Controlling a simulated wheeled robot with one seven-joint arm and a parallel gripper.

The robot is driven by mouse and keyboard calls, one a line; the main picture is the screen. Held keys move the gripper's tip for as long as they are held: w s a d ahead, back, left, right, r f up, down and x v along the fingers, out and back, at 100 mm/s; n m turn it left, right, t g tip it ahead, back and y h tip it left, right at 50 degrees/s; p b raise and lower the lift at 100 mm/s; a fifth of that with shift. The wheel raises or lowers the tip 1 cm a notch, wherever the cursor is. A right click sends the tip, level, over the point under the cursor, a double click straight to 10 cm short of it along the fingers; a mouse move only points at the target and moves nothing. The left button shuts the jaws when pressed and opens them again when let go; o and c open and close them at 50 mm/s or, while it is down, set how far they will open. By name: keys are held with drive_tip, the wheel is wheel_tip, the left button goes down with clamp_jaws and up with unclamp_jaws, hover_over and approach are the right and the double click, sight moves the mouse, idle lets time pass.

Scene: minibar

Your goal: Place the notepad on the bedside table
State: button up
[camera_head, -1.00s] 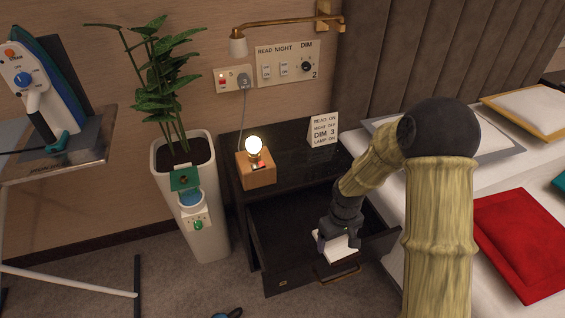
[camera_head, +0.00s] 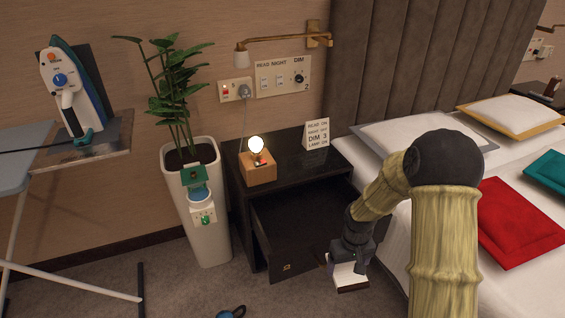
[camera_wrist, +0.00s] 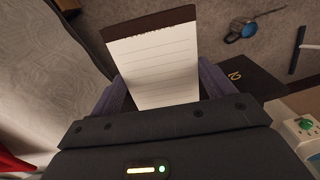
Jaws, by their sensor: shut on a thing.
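The notepad (camera_head: 349,274) is a white lined pad with a dark brown top strip. My gripper (camera_head: 352,257) is shut on it and holds it in front of the open drawer's right front end. In the wrist view the notepad (camera_wrist: 153,65) sticks out between my two fingers (camera_wrist: 160,92). The bedside table (camera_head: 295,168) is black, with its drawer (camera_head: 300,225) pulled out below the top. Part of the drawer front is hidden behind my gripper and the notepad.
On the bedside table top stand a lit bulb on a wooden block (camera_head: 257,168) and a card sign (camera_head: 317,134). The top between and behind them is bare. A tall white planter (camera_head: 200,220) stands left, the bed (camera_head: 400,205) right. A blue object (camera_head: 231,312) lies on the floor.

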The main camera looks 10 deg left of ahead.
drive_tip(key=w+d+f+m+b, duration=0.1)
drive_tip(key=d+f+m+b, duration=0.1)
drive_tip(key=d, duration=0.6)
drive_tip(key=f+m, duration=0.1)
drive_tip(key=m, duration=0.1)
drive_tip(key=shift+w+d+f+m+b, duration=0.15)
drive_tip(key=shift+w+f+m+b, duration=0.05)
drive_tip(key=shift+f+m+b, duration=0.1)
